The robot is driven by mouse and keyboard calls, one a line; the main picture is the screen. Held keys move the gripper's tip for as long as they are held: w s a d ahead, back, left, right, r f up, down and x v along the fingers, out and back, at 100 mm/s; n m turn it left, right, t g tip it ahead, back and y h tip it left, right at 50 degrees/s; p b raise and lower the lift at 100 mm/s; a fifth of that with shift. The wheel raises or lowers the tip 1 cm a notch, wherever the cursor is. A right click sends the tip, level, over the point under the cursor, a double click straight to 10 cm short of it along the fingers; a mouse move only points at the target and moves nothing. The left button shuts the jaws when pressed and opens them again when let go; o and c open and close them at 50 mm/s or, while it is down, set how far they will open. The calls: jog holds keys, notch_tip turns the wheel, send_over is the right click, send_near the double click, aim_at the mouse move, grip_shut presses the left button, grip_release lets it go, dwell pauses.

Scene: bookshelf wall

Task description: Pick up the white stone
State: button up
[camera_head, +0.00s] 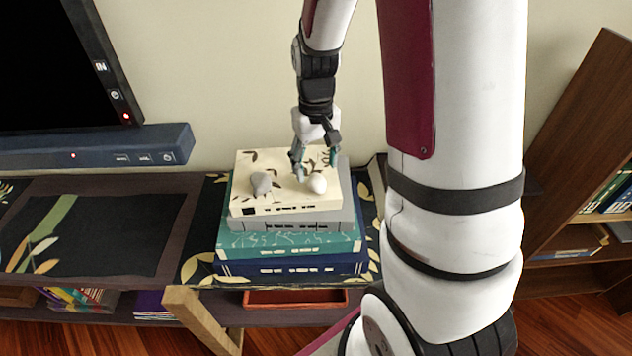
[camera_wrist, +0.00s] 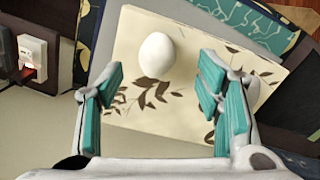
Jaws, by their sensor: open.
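The white stone (camera_head: 317,184) is a smooth egg shape on top of a stack of books. In the wrist view the white stone (camera_wrist: 157,54) lies on the cream book cover, ahead of and between the two fingers. My gripper (camera_head: 316,160) is open and empty, just above and behind the stone in the head view. In the wrist view my gripper (camera_wrist: 160,95) shows teal finger pads spread wide, apart from the stone. A grey stone (camera_head: 261,183) sits to the left on the same cream book (camera_head: 285,199). In the wrist view it is mostly hidden behind the right finger.
The stack also has a grey book, a teal book (camera_head: 290,243) and a dark blue book (camera_head: 290,268). It stands on a low dark shelf (camera_head: 190,200). A screen (camera_head: 50,70) and a blue soundbar (camera_head: 100,150) are at left. A bookshelf (camera_head: 570,150) is at right.

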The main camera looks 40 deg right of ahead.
aim_at(316, 176)
jog(key=shift+w+d+f, duration=0.1)
jog(key=shift+f, duration=1.25)
jog(key=shift+w+d+f, duration=0.1)
jog(key=shift+f, duration=1.25)
jog(key=shift+c, duration=0.2)
jog(key=c, duration=1.3)
